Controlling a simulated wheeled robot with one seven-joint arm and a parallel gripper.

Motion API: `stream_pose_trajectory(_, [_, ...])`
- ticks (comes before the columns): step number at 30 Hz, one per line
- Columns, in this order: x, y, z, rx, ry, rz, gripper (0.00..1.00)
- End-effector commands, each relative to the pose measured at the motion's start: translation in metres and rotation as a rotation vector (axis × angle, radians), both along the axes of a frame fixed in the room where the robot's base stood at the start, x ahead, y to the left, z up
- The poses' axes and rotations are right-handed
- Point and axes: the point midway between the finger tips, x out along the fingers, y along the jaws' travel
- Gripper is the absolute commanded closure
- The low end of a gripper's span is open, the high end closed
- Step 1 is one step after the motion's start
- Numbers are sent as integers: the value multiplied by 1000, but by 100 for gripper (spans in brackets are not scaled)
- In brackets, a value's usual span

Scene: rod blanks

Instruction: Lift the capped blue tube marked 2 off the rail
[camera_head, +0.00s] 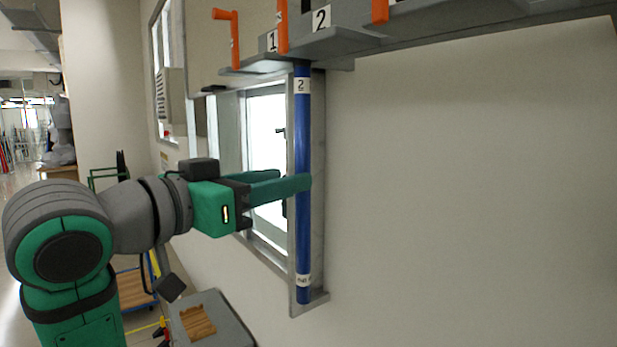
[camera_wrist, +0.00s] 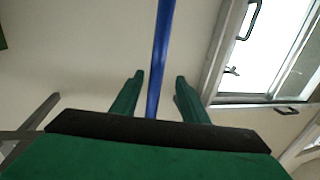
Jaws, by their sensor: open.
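The blue tube (camera_head: 303,130) stands upright against a grey vertical rail (camera_head: 318,150) on the wall, with a white label reading 2 near its top and another white label near its bottom. Its upper end meets the grey shelf. My gripper (camera_head: 306,184) is at about the tube's mid height, with its green fingers reaching to it from the left. In the wrist view the tube (camera_wrist: 160,55) runs between the two fingers of the gripper (camera_wrist: 158,78), with a gap on each side. The fingers are open. The cap is not clearly visible.
A grey shelf (camera_head: 345,42) with labels 1 and 2 and several orange handles (camera_head: 282,28) hangs above. A window (camera_head: 265,150) is behind my gripper. A grey box (camera_head: 215,320) stands low at the left. The wall at right is clear.

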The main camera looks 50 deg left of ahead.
Motion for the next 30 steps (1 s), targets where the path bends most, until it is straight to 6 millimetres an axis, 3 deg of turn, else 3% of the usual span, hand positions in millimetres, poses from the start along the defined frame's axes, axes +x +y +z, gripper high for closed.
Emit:
stream_pose_trajectory(4, [23,3,0,-1,0,-1,59])
stream_pose_trajectory(11, [42,6,0,0,0,3,59])
stream_pose_trajectory(19, [78,7,1,-1,0,5,59])
stream_pose_trajectory(30, [86,8,1,0,-1,6,62])
